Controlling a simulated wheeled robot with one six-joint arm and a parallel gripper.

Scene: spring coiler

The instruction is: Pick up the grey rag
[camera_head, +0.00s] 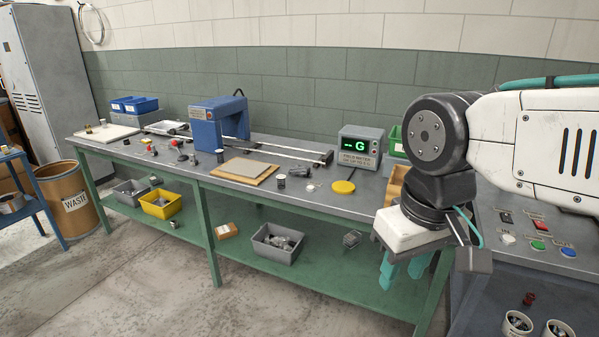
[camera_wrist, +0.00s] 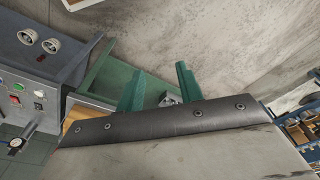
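A flat grey piece (camera_head: 245,167) lies on a thin wooden board (camera_head: 262,180) on the bench, in front of the blue machine. It may be the grey rag, but I cannot tell cloth from plate at this size. No other clear rag shows in either view. My gripper (camera_head: 401,280) hangs at the bench's right end, well to the right of the grey piece, with its green fingers pointing down. In the wrist view my gripper (camera_wrist: 160,68) has its fingers apart with nothing between them. The grey piece is not seen in the wrist view.
A button panel (camera_head: 535,235) is at right. Floor in front is clear.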

